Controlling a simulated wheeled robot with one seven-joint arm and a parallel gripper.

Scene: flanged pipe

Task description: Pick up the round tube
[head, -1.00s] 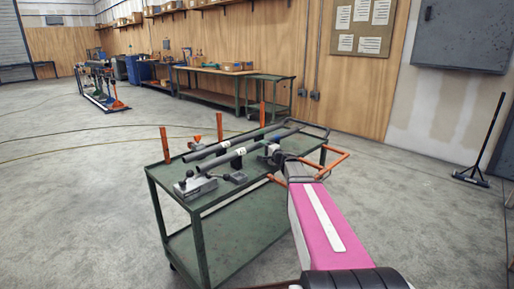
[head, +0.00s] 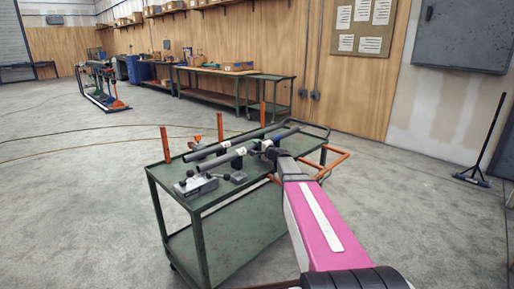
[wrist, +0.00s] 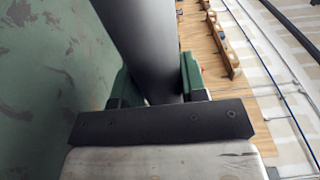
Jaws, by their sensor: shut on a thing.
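The round tube is long, straight and dark grey; it shows in the head view (head: 216,163) and the wrist view (wrist: 140,40). It lies lengthwise over the green cart, with a white label near its middle. My gripper (head: 269,147) is shut around the tube beyond that label. In the wrist view its two green finger pads (wrist: 158,84) sit one on each side of the tube. I cannot tell whether the tube touches its supports. A second dark tube (head: 207,151) lies alongside, to the left. The gripped stretch is partly hidden by my gripper in the head view.
The green cart (head: 245,206) has upright orange posts (head: 164,143) and an orange frame (head: 338,160) at its right side. A grey metal block with knobs (head: 195,186) sits at its near corner.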

